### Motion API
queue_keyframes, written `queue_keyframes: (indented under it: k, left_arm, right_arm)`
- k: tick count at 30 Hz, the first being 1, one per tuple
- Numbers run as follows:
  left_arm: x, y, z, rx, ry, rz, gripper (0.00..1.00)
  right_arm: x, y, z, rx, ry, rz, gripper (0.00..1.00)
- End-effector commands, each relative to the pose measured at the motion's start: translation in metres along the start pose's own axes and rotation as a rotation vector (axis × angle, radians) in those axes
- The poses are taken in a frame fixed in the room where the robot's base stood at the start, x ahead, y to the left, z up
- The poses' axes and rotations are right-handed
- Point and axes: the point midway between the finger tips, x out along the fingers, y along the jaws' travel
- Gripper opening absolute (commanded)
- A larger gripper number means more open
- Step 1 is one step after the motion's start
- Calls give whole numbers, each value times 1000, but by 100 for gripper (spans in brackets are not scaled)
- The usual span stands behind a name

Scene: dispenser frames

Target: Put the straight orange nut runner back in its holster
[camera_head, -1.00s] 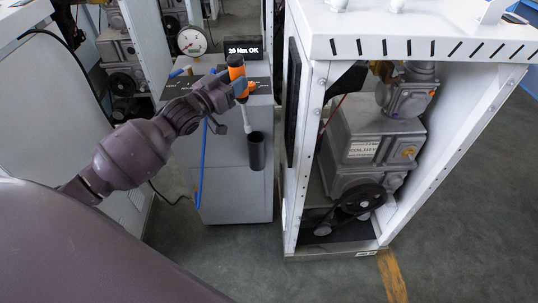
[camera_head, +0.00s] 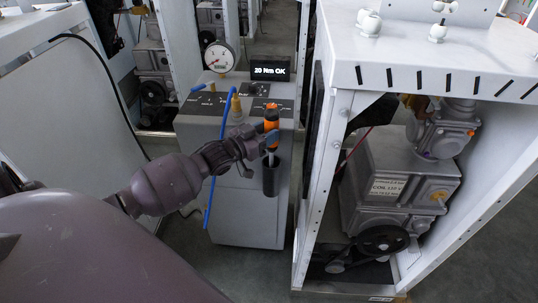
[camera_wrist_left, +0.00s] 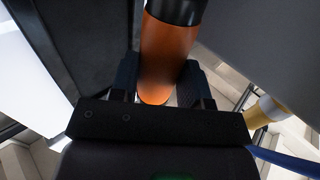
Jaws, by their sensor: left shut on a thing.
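The straight orange nut runner (camera_head: 271,118) stands near upright in the head view, with a dark band near its top. My left gripper (camera_head: 269,142) is shut around its body. The wrist view also shows the orange body (camera_wrist_left: 168,55) between the two fingers of my left gripper (camera_wrist_left: 162,85). The black tubular holster (camera_head: 270,180) is on the front right of the grey cabinet, directly below the tool. The tool's lower end is at the holster's mouth; I cannot tell how far in it is. My right gripper is not in view.
The grey cabinet (camera_head: 235,215) carries a round gauge (camera_head: 219,57) and a display reading "20 Nm OK" (camera_head: 270,69). A blue hose (camera_head: 219,150) hangs down its front. A white frame with pump machinery (camera_head: 385,185) stands close on the right.

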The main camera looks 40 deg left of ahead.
Motion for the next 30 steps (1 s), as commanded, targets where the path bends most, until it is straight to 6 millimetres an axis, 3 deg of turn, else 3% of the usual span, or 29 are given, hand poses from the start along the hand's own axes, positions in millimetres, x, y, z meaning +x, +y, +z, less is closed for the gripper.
queue_keyframes:
  k: [3, 14, 21, 30]
  left_arm:
    - [0, 0, 23, 0, -1, 0, 0]
    - [1, 0, 45, 1, 3, 0, 0]
    - [0, 0, 78, -1, 0, 0, 0]
    - [1, 0, 79, 1, 4, 1, 0]
  right_arm:
    - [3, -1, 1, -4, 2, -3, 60]
    - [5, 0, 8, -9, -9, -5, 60]
    - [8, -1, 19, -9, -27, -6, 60]
    - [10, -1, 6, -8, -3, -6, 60]
